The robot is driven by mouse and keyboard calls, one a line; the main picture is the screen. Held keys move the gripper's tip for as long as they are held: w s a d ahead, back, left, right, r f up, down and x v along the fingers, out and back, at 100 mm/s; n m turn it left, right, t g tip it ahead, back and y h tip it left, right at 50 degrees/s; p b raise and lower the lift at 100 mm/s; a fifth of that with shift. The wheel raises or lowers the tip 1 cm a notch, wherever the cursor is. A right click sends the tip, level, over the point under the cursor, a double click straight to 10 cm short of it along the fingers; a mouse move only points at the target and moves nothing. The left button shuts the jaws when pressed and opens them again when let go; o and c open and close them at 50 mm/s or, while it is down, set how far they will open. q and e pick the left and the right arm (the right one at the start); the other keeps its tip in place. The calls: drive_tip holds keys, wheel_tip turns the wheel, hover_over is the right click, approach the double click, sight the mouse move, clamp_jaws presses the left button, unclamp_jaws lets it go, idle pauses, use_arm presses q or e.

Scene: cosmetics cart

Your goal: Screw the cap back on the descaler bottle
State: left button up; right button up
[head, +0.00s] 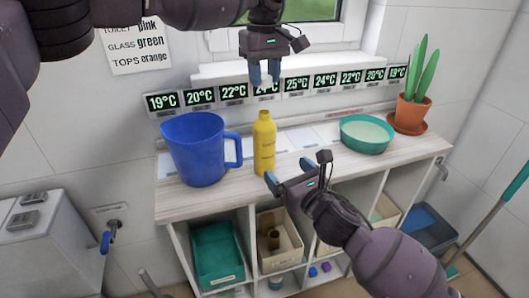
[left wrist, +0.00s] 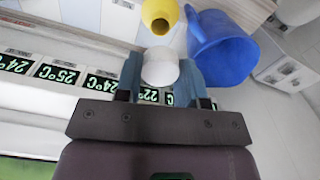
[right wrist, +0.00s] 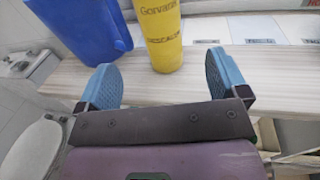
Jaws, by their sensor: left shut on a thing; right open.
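The yellow descaler bottle (head: 264,145) stands upright on the shelf top, just right of the blue jug. Its open neck shows in the left wrist view (left wrist: 160,22). My left gripper (head: 264,82) is above the bottle and shut on a white cap (left wrist: 160,68), apart from the bottle; the cap is mostly hidden in the head view. My right gripper (head: 284,178) is open and empty at the shelf's front edge, low and close to the bottle. In the right wrist view the bottle (right wrist: 162,35) stands beyond its fingertips, not between them.
A blue jug (head: 195,150) stands left of the bottle. A teal bowl (head: 367,138) and a potted cactus (head: 410,113) stand to the right on the wooden top (head: 300,148). Temperature displays (head: 234,92) line the wall behind. Cubbies below hold bins (head: 218,255).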

sight(270, 153)
drive_tip(key=x, duration=1.1)
drive_tip(key=shift+w+a, duration=0.1)
drive_tip(key=shift+f, duration=0.1)
drive_tip(key=c, duration=1.3)
use_arm(q)
drive_tip(key=shift+f, duration=2.5)
use_arm(e)
drive_tip(key=shift+c, duration=0.2)
use_arm(q)
drive_tip(key=shift+f, duration=0.1)
drive_tip(key=shift+f, duration=0.8)
drive_tip(key=shift+f, duration=0.55)
